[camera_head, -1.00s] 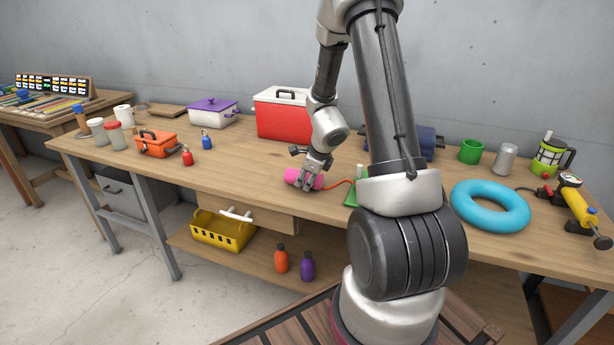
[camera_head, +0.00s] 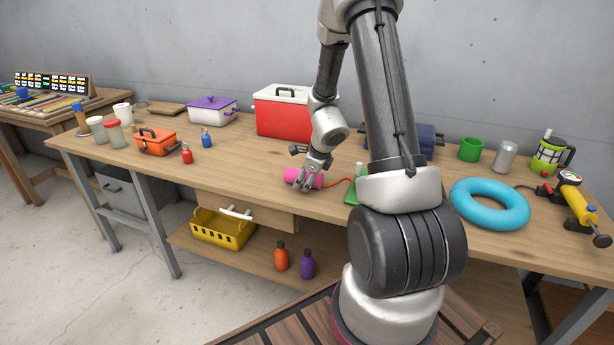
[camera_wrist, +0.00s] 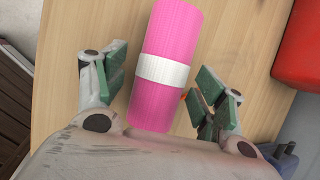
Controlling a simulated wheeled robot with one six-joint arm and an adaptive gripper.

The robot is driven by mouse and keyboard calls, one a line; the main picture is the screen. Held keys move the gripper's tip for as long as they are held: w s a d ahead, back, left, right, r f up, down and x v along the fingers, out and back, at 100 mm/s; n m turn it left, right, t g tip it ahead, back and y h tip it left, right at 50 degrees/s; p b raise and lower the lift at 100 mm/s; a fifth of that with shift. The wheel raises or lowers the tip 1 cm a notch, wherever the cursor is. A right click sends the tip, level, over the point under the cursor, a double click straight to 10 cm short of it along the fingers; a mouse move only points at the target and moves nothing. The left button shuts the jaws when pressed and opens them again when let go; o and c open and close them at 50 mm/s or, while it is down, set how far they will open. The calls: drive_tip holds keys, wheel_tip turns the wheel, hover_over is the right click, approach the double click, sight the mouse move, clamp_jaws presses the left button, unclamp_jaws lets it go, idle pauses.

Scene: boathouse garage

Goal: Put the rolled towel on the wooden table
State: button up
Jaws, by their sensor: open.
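The rolled towel is a pink roll with a white band around its middle. It lies on its side on the long wooden workbench (camera_head: 250,178), and in the head view the pink towel (camera_head: 317,181) shows partly behind my gripper (camera_head: 309,182). In the wrist view the towel (camera_wrist: 166,62) lies lengthwise between the open green-padded fingers of my gripper (camera_wrist: 160,88), with a gap on each side. A second, smaller wooden table (camera_head: 62,118) stands at the far left, with a board and flat coloured items on it.
A red cooler (camera_head: 283,115) stands behind the towel. A green item with a red cord (camera_head: 351,194) and a blue ring (camera_head: 490,204) are to the right. An orange toolbox (camera_head: 157,144) and small red and blue bottles are left. The bench between them is clear.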

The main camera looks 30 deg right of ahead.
drive_tip(key=shift+r, duration=0.1)
drive_tip(key=v, duration=1.1)
drive_tip(key=shift+s+r, duration=0.25)
drive_tip(key=shift+r, duration=0.1)
clamp_jaws()
idle(1.0)
